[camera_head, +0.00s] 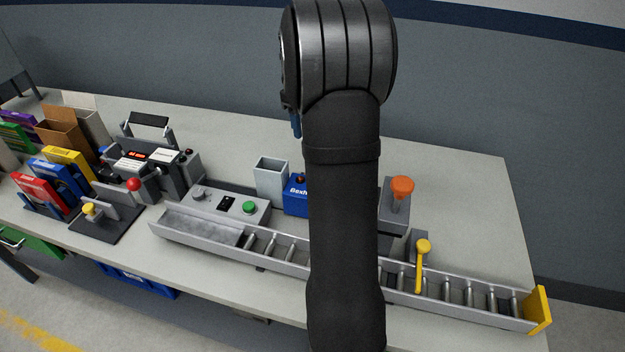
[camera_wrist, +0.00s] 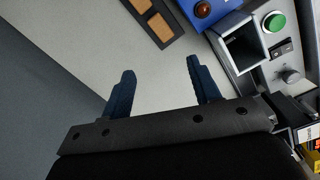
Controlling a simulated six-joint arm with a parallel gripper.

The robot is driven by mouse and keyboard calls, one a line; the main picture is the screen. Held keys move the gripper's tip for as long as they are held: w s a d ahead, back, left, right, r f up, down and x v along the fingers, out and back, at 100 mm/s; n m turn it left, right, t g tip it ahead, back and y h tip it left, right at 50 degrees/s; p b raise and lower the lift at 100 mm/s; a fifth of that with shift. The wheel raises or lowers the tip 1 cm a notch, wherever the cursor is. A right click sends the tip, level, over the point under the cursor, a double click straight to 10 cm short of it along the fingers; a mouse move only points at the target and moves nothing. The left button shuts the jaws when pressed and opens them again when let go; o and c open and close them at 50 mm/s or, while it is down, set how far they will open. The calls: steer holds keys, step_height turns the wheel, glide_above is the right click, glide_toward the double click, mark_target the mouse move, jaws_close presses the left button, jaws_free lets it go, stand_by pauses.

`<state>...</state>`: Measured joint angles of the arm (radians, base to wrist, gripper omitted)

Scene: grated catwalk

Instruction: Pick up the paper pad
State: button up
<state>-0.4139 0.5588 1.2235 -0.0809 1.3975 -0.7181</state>
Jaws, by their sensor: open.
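I cannot make out a paper pad for certain in either view; it may be hidden behind my arm in the head view. My gripper (camera_wrist: 161,66) is open in the wrist view, with two dark blue fingers apart and only bare pale tabletop between them. In the head view my arm hides most of my gripper; a bit of one blue finger (camera_head: 296,125) shows at its left edge, over the back of the table. A dark tray with tan squares (camera_wrist: 160,26) lies beyond the fingertips in the wrist view.
A grey open box (camera_head: 270,178) and a blue box (camera_head: 296,196) stand beside a panel with a green button (camera_head: 249,207). A roller conveyor (camera_head: 460,292) runs along the front. An orange knob (camera_head: 402,187) stands right of my arm. The back right tabletop (camera_head: 460,185) is clear.

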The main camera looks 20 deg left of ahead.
steer(key=f+n, duration=0.1)
steer(key=f, duration=0.3)
steer(key=f+n, duration=0.2)
steer(key=f, duration=0.2)
steer(key=d+f+n, duration=0.1)
steer(key=f, duration=0.3)
steer(key=shift+n, duration=0.4)
steer(key=shift+s+d+f, duration=0.1)
steer(key=shift+f, duration=1.25)
steer(key=shift+d+f, duration=0.1)
steer(key=shift+f, duration=1.2)
steer(key=shift+c, duration=0.5)
steer(key=c, duration=0.9)
